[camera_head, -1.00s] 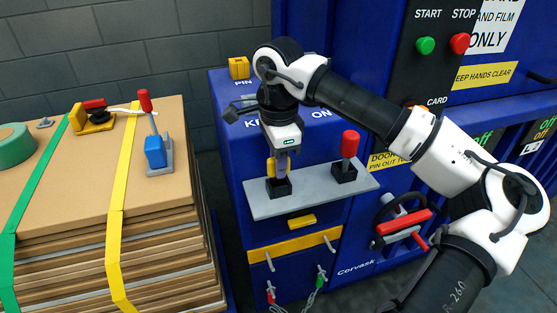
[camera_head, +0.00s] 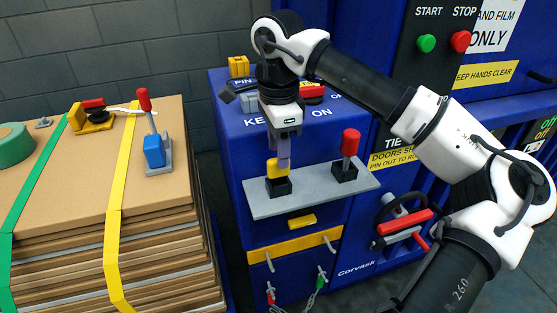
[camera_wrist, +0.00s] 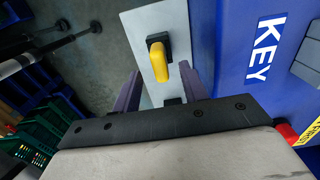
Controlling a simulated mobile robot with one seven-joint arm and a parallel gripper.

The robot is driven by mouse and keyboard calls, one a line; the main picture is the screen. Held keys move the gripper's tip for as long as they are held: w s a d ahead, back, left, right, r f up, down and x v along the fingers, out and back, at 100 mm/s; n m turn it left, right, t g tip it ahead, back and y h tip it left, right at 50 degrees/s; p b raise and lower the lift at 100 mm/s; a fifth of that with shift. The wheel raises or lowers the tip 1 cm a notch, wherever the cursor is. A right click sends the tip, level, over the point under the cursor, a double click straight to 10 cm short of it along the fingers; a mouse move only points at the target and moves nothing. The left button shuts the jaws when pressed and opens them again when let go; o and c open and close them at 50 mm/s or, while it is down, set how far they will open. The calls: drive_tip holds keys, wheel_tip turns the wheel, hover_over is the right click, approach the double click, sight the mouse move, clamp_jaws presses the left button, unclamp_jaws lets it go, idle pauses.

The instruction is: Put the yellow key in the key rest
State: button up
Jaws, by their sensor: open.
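The yellow key (camera_head: 277,169) stands upright in the left black socket (camera_head: 279,187) on the grey shelf. In the wrist view the yellow key (camera_wrist: 161,61) sits over its black socket, beyond my fingertips and between their lines. My gripper (camera_head: 284,160) is open and empty, just above and behind the key. In the wrist view its two purple fingers (camera_wrist: 162,85) are spread apart. Whether a finger still touches the key cannot be told from the head view.
A red-handled key (camera_head: 350,143) stands in the right socket of the grey shelf (camera_head: 316,194). The blue machine front rises behind. A cardboard stack (camera_head: 60,205) at left carries a blue, red-topped clamp (camera_head: 154,150) and a green tape roll (camera_head: 14,145).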

wheel_tip(320, 180, up, 10)
idle(0.3)
drive_tip(key=shift+f, duration=0.15)
